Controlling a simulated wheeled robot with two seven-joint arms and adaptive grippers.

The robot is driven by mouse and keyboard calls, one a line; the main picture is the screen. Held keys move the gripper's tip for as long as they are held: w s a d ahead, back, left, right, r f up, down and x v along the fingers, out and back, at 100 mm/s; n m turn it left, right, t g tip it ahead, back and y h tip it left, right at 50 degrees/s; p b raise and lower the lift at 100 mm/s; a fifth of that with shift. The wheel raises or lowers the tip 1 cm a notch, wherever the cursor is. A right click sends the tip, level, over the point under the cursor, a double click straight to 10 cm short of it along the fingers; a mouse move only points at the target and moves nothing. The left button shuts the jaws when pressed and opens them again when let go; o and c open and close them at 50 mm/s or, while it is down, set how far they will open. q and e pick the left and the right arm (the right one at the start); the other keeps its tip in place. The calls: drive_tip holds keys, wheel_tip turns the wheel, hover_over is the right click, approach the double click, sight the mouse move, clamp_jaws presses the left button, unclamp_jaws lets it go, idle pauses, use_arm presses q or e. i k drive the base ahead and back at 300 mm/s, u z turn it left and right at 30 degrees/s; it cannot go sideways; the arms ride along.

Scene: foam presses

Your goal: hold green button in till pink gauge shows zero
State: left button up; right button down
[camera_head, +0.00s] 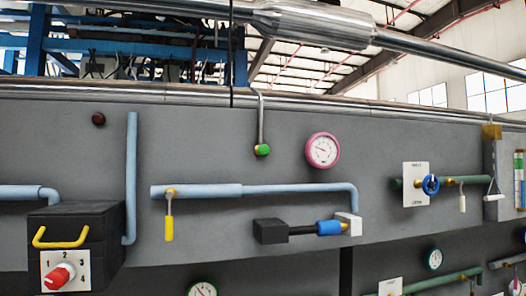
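The green button (263,150) sits on a small brass-coloured fitting at the lower end of a thin metal pipe (261,115) on the grey panel. It lies left of the pink gauge (322,150). The gauge has a pink rim and a white face. Its needle shows, but the scale is too small to read. Nothing touches the button. Neither of my grippers is in this view.
A blue pipe (290,189) with a yellow lever (169,222) runs below the button. A black box (85,230) with a red knob (58,277) protrudes at lower left. A blue valve wheel (430,185) is at right. The panel around the button is mostly bare.

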sight(263, 150)
drive_tip(key=u, duration=0.25)
drive_tip(key=k, duration=0.25)
drive_tip(key=u, duration=0.95)
drive_tip(key=k, duration=1.1)
drive_tip(key=u, duration=0.55)
drive_tip(key=i, duration=1.65)
drive_tip(key=z, duration=1.6)
drive_tip(key=i, duration=0.7)
drive_tip(key=z, duration=0.85)
